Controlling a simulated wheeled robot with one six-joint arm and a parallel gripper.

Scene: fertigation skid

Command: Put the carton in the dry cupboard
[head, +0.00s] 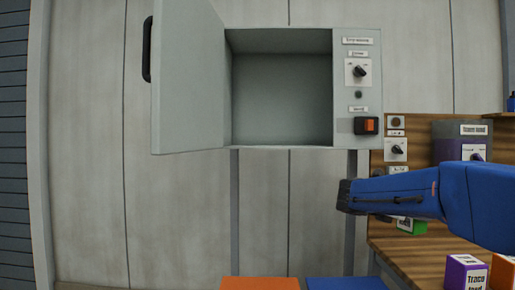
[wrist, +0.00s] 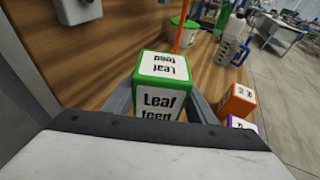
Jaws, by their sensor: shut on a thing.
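The carton (wrist: 160,92) is a white box with green edges, labelled "Leaf feed". In the wrist view it sits between the two grey fingers of my gripper (wrist: 160,104), which is shut on it. I cannot tell whether its base touches the wooden bench. In the head view my blue arm hides the fingers. A green-and-white item (head: 415,228) shows just below the arm there; I cannot tell whether it is this carton. The grey wall cupboard (head: 229,95) is above and left of the arm. Its door (head: 190,80) stands open to the left and its inside looks empty.
The cupboard's right panel (head: 358,95) carries a knob and an orange switch. An orange carton (wrist: 238,102) and a purple one (head: 464,273) stand on the wooden bench (head: 400,258). A green tub (wrist: 184,38) and a jug (wrist: 229,47) are farther along. Space before the cupboard is clear.

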